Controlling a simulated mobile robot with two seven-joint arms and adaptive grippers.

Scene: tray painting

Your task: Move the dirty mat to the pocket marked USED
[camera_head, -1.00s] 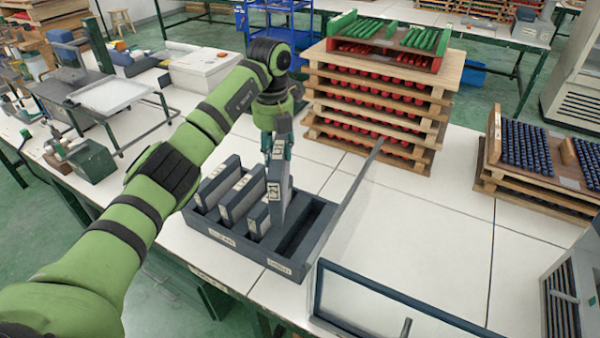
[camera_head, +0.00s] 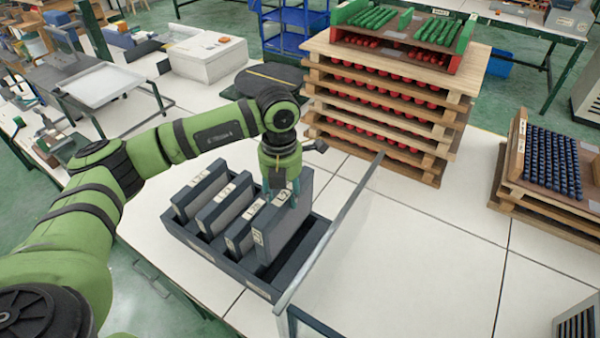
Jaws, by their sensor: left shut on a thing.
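My left gripper (camera_head: 281,193) is shut on the top edge of a dark grey, slab-like mat (camera_head: 284,226) with a pale label on its near end. The mat stands upright at the right part of a dark rack (camera_head: 184,237) with pockets. Its lower edge is hidden by the rack's walls, so I cannot tell how deep it sits. Several similar labelled mats (camera_head: 200,191) stand upright in the pockets to its left. The rack's front has small pale labels (camera_head: 256,290), too small to read. My right gripper is not in view.
A stack of wooden trays (camera_head: 385,110) with red pieces stands behind. Trays of dark blue pieces (camera_head: 550,160) sit at the right. The white table between is clear.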

